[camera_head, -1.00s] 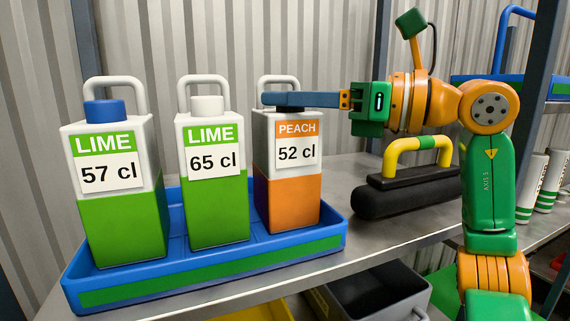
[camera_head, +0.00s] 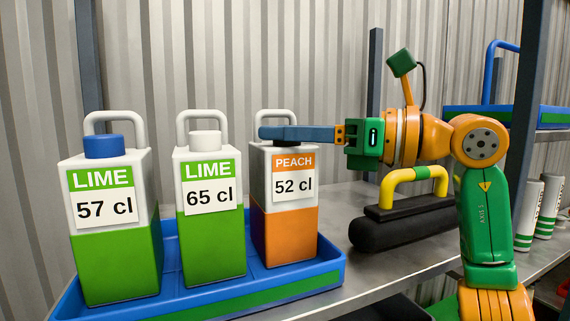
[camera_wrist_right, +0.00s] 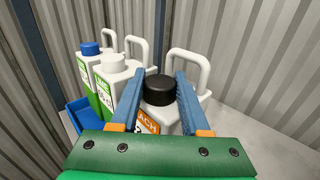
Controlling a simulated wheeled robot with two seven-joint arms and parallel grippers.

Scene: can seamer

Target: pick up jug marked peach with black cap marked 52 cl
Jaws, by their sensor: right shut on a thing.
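The peach jug (camera_head: 285,225) is white above and orange below, with a black cap, a white loop handle and a label reading PEACH 52 cl. It stands upright at the right end of the blue tray (camera_head: 200,297). My right gripper (camera_head: 268,133) reaches in from the right at the jug's top. In the wrist view its two blue fingers lie on either side of the black cap (camera_wrist_right: 158,88), shut on it. I cannot see the jug's base clearly enough to tell any gap from the tray. My left gripper is not in view.
Two green-and-white lime jugs, the 57 cl one with a blue cap (camera_head: 104,146) and the 65 cl one with a white cap (camera_head: 205,144), stand to the left in the tray. A black roller with a yellow handle (camera_head: 388,187) lies right, under my arm. Corrugated wall behind.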

